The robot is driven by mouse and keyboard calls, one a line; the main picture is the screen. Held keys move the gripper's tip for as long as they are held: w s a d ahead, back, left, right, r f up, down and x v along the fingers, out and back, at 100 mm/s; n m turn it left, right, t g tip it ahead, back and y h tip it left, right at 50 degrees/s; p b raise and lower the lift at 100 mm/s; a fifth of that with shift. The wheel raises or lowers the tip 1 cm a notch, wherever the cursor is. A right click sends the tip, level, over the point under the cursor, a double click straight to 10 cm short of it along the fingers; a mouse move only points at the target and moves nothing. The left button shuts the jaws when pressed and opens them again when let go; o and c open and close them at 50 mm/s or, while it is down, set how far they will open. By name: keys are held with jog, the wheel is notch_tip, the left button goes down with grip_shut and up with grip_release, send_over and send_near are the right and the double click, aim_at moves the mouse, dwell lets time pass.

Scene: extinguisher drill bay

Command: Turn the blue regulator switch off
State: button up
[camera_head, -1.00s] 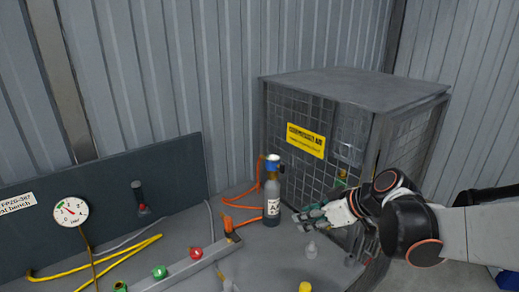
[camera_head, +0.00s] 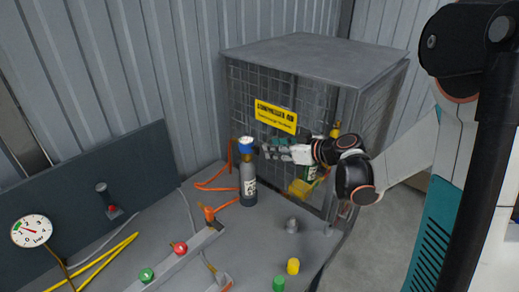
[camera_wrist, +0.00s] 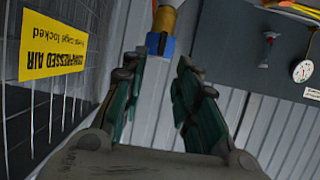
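The blue regulator switch (camera_head: 246,145) sits on top of a grey upright cylinder (camera_head: 248,185) with a white label, in front of the mesh cage. In the wrist view a blue block (camera_wrist: 160,44) with a tan-orange part above it shows just beyond the fingertips, roughly between them. My gripper (camera_head: 268,150) is at about the height of the blue part, to its right. In the wrist view my gripper (camera_wrist: 154,74) has its two green fingers apart with nothing between them. Whether a fingertip touches the blue part cannot be told. The switch's exact setting cannot be made out.
The mesh cage (camera_head: 315,50) with a yellow sign (camera_head: 276,115) stands close behind my gripper. A bar with red (camera_head: 180,248) and green (camera_head: 147,274) knobs lies at front left. Orange hose (camera_head: 212,182) loops left of the cylinder. Yellow (camera_head: 293,266) and green (camera_head: 278,284) caps stand in front.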

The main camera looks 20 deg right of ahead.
aim_at(257, 150)
jog(key=b+x, duration=0.1)
jog(key=x, duration=0.6)
jog(key=shift+w, duration=0.1)
jog(key=shift+c, duration=0.3)
grip_shut()
